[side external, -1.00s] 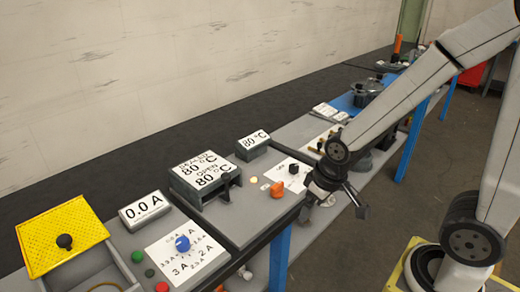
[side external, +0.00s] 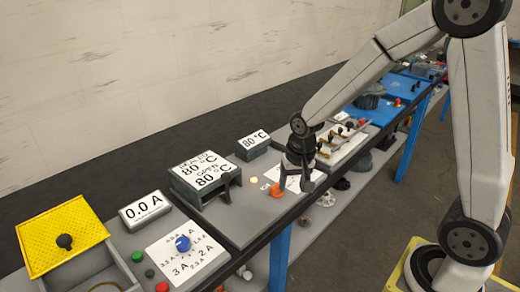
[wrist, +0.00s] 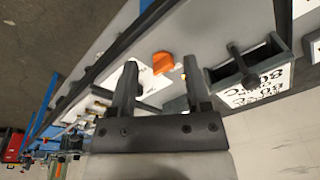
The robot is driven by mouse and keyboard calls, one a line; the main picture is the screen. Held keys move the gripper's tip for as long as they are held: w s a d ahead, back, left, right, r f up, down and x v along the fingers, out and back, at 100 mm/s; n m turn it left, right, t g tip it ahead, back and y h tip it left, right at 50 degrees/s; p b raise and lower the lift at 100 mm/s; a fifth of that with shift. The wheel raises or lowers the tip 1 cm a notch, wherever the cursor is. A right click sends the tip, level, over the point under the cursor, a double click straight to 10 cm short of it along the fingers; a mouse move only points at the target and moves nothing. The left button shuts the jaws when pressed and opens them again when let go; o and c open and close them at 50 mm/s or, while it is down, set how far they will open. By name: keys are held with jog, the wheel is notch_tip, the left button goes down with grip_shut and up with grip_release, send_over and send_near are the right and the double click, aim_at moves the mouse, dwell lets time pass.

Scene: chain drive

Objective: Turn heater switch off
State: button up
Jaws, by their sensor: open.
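An orange switch knob (side external: 277,190), which looks like the heater switch, sits on the grey bench top beside a white label card. My gripper (side external: 296,186) is just to its right, pointing down with its fingers apart, and appears to be above the bench and close to the knob. In the wrist view the knob (wrist: 163,62) shows in the gap between the two open fingers of my gripper (wrist: 160,66). The fingers hold nothing. I cannot tell whether they touch the knob.
A grey display box reading 80 °C (side external: 205,180) stands left of the switch, and a smaller 80 °C display (side external: 253,145) stands behind. A small pale yellow lamp (side external: 254,180) is near the switch. A blue dial (side external: 183,243) and buttons are at the front left.

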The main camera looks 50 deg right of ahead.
aim_at(277, 185)
jog(key=w+d+f+m, duration=0.1)
jog(key=w+d+m, duration=0.1)
jog(key=w+m, duration=0.1)
jog(key=w+d+f+m+g, duration=0.1)
jog(key=w+d+m, duration=0.1)
jog(key=w+m, duration=0.1)
jog(key=w+d+f+m, duration=0.1)
jog(key=w+d+m, duration=0.1)
jog(key=w+m, duration=0.2)
jog(key=shift+d, duration=0.25)
jog(key=shift+w+d+f+m+g, duration=0.25)
jog(key=shift+w+d+m+g, duration=0.1)
jog(key=shift+m, duration=0.15)
jog(key=shift+f, duration=3.9)
grip_shut()
